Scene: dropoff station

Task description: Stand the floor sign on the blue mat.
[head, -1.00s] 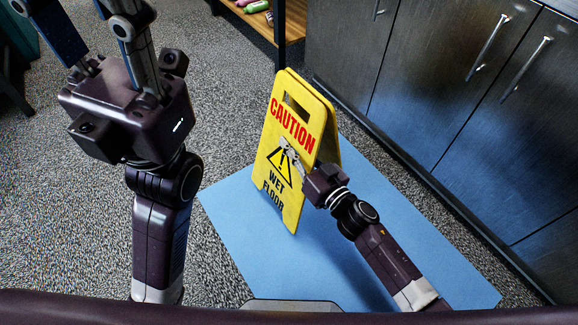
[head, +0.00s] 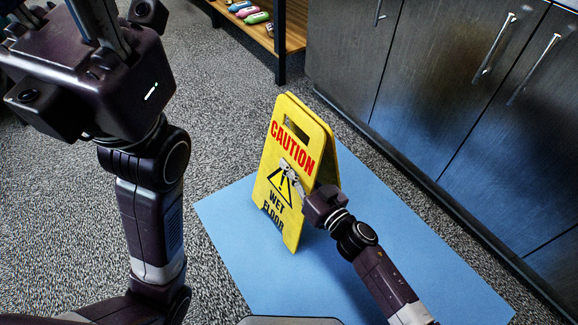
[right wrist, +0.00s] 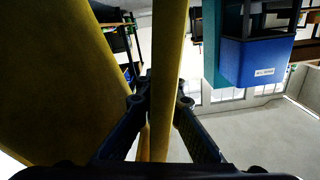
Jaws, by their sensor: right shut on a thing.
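The yellow floor sign (head: 290,155) reads "CAUTION WET FLOOR" and stands upright with its two panels spread, over the far left part of the blue mat (head: 375,235). I cannot tell whether its feet touch the mat. My right gripper (head: 288,168) is shut on the sign's edge near the warning triangle. In the right wrist view the fingers (right wrist: 160,105) close around a yellow panel (right wrist: 167,60), with the other panel at the left. My left gripper rises at the top left of the head view, its fingertips cut off by the frame.
Dark cabinets (head: 450,100) with metal handles line the right side, along the mat. A wooden shelf (head: 290,35) with several small coloured items stands at the back. Speckled grey carpet (head: 215,120) is clear left of the mat.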

